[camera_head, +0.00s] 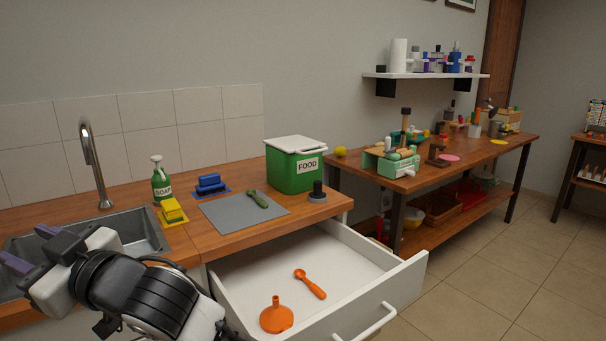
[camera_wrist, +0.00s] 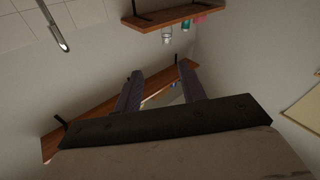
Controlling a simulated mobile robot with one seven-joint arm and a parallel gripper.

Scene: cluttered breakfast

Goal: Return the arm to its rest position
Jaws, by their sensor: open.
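My gripper (camera_head: 32,250) is at the lower left in the head view, over the sink area, with its two purple fingers apart and nothing between them. In the wrist view the two fingers of my gripper (camera_wrist: 160,85) stand apart and empty, pointing toward a wall and wooden shelves. My arm is bent in the lower left corner of the head view, left of the open drawer.
The white drawer (camera_head: 355,300) is open, holding an orange funnel (camera_head: 277,318) and an orange spoon (camera_head: 311,285). On the counter are a soap bottle (camera_head: 161,182), a green food bin (camera_head: 293,171) and a grey mat (camera_head: 225,216). A faucet (camera_head: 94,165) rises behind the gripper.

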